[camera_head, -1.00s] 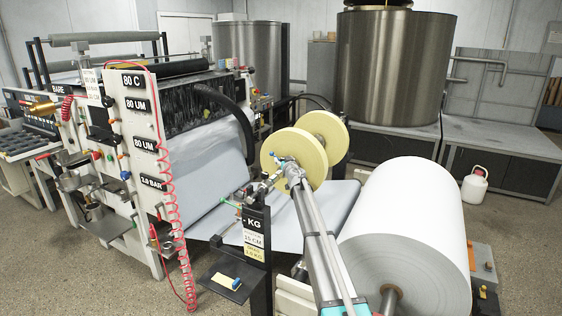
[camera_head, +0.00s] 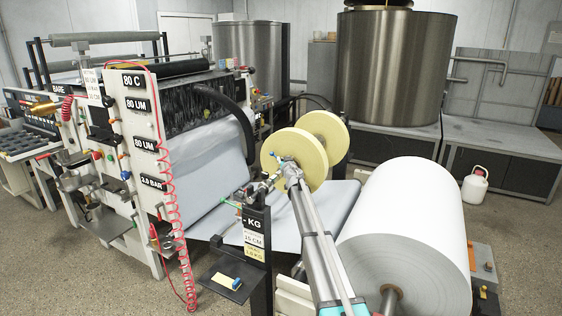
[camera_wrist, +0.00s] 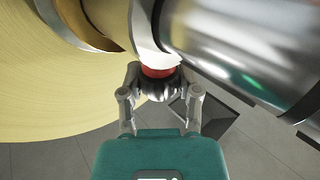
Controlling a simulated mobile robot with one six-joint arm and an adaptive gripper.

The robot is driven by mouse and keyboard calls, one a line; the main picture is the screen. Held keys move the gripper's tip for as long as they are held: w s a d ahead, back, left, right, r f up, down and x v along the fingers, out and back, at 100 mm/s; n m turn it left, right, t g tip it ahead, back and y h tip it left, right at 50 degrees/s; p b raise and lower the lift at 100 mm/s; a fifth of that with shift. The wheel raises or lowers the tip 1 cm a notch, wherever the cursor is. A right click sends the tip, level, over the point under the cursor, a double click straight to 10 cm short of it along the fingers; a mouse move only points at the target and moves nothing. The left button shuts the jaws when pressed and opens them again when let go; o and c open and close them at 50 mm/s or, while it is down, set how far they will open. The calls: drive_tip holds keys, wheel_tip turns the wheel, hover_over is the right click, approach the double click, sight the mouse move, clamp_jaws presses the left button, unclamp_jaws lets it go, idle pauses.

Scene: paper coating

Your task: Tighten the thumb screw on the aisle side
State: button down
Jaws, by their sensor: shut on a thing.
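The thumb screw (camera_wrist: 158,84) shows in the wrist view as a small dark knob with a red part above it, under a white collar beside the yellow disc. My gripper (camera_wrist: 158,92) is shut on it, one finger on each side. In the head view my gripper (camera_head: 268,182) is small and partly covered, in front of the near yellow disc (camera_head: 284,148). The screw itself is too small to tell there. How far it is turned cannot be seen.
A large white paper roll (camera_head: 400,215) lies right of my arm. A black post with signs (camera_head: 254,235) and a small shelf (camera_head: 232,284) stands close to the left. A coating machine (camera_head: 140,150) with a red coiled hose is farther left. The floor at front left is clear.

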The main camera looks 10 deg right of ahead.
drive_tip(key=shift+m+h, duration=1.3)
drive_tip(key=shift+h, duration=0.7)
drive_tip(key=shift+c, duration=1.5)
unclamp_jaws()
drive_tip(key=shift+s, duration=0.1)
drive_tip(key=s+a, duration=0.2)
drive_tip(key=s, duration=0.9)
drive_tip(key=shift+s, duration=0.35)
drive_tip(key=shift+d, duration=0.1)
